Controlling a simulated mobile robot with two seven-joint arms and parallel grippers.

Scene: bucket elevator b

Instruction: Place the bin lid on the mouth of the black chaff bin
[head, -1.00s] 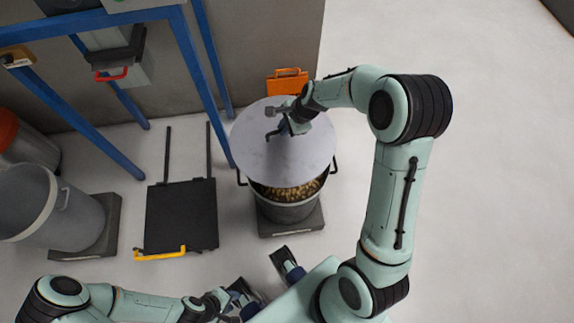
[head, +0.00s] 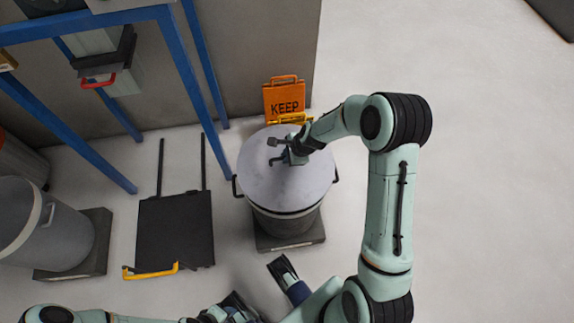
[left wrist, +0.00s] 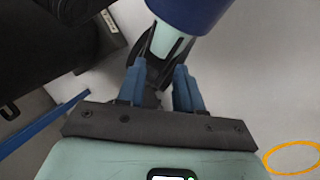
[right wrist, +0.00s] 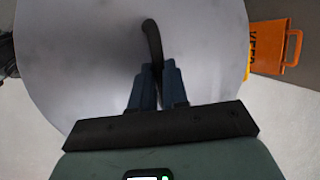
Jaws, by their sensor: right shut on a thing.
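The round pale grey bin lid (head: 268,188) lies over the mouth of the dark grey bin (head: 285,225) in the head view. The lid looks level and roughly centred, and its near edge meets the rim with no clear gap. The contents of the bin are hidden. My right gripper (head: 292,155) is shut on the lid's dark handle, at the top of the lid. In the right wrist view the fingers close on the curved black handle (right wrist: 152,40) above the lid (right wrist: 80,70). My left gripper (left wrist: 160,88) has its fingers apart and holds nothing visible, low in the head view.
The bin stands on a dark block (head: 312,237). An orange sign (head: 284,97) stands behind it at the wall. To the left are a black platform with a yellow handle (head: 150,272), blue frame posts (head: 190,70) and a grey bucket (head: 55,230). Floor at right is clear.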

